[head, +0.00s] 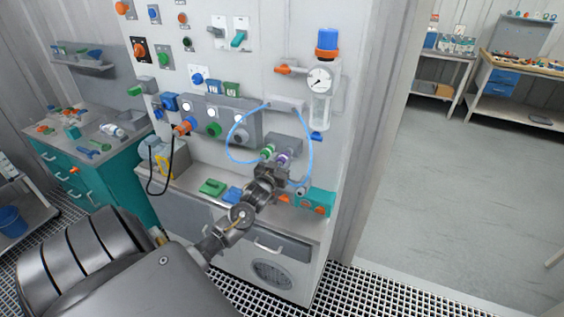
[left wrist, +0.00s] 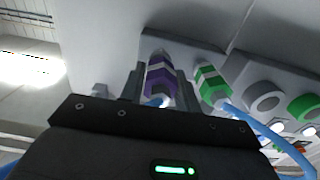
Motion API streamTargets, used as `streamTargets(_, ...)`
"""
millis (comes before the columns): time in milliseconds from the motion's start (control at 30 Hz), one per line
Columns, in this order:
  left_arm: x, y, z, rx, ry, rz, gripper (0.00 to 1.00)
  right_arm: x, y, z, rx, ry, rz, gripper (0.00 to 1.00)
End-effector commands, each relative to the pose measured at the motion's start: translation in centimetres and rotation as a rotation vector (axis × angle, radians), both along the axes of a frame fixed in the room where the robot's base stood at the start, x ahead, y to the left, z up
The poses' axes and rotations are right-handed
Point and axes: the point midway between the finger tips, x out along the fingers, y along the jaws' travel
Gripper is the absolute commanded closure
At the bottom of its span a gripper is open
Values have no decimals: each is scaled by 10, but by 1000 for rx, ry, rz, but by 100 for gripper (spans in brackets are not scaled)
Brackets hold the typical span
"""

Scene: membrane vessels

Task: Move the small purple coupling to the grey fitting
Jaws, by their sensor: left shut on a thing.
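The small purple coupling (head: 284,156) has white bands and is on the blue hose by the white cabinet face. It also shows in the left wrist view (left wrist: 160,72), between the two fingers. My left gripper (head: 274,168) is shut on it; the fingers partly hide it. A round grey fitting (head: 240,138) sits on the grey panel, up and left of the coupling in the head view. It appears as a grey ring (left wrist: 265,100) to the right in the left wrist view. My right gripper is not in view.
A green-and-white coupling (head: 267,151) is close beside the purple one. A green fitting (head: 214,129) is left of the grey one. A pressure gauge (head: 320,79) is above right. Green and blue items lie on the ledge below.

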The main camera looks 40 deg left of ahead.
Motion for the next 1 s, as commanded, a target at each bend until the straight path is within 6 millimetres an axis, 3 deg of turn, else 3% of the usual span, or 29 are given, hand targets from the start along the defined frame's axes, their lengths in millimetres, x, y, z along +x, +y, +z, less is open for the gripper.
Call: streamTargets(1000,0,0,1,0,0,1,100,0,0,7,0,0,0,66)
